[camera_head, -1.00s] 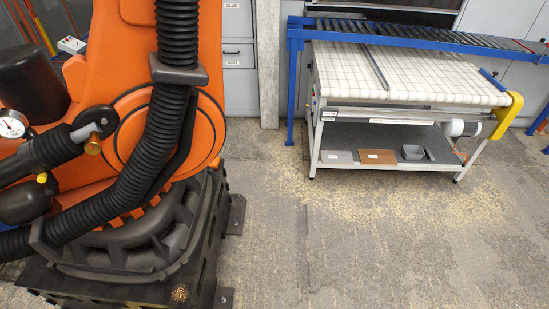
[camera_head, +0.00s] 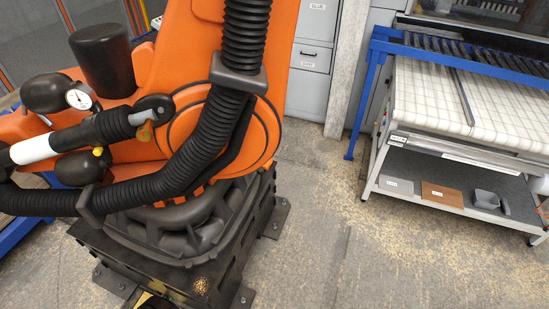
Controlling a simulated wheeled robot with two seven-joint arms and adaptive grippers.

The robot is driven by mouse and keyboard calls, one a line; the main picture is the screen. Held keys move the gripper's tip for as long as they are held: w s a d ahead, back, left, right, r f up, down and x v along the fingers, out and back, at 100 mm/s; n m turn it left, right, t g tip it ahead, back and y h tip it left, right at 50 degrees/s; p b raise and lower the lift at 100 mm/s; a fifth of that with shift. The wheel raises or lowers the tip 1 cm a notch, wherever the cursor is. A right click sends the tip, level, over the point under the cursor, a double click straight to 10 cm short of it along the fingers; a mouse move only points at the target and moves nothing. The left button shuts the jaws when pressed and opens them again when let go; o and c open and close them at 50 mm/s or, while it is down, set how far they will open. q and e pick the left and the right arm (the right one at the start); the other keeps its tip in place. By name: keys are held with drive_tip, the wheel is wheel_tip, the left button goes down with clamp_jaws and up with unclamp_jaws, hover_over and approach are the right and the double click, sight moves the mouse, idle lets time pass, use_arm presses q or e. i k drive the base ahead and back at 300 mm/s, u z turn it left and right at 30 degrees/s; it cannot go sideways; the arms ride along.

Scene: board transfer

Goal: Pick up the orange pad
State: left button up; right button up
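I see no object that is clearly the orange pad. A flat brown-orange board (camera_head: 443,194) lies on the lower shelf of the white-topped table at the right; I cannot tell whether it is the pad. A grey flat piece (camera_head: 397,186) lies to its left and a small grey container (camera_head: 485,199) to its right on the same shelf. Neither of my grippers is in view.
A large orange industrial arm (camera_head: 185,70) with black hoses stands on a dark base at the left and blocks much of the view. A blue-framed roller conveyor (camera_head: 470,58) runs behind the white-topped table (camera_head: 420,95). Concrete floor (camera_head: 400,260) before the table is clear.

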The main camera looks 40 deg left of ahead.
sight(266, 166)
drive_tip(key=i, duration=2)
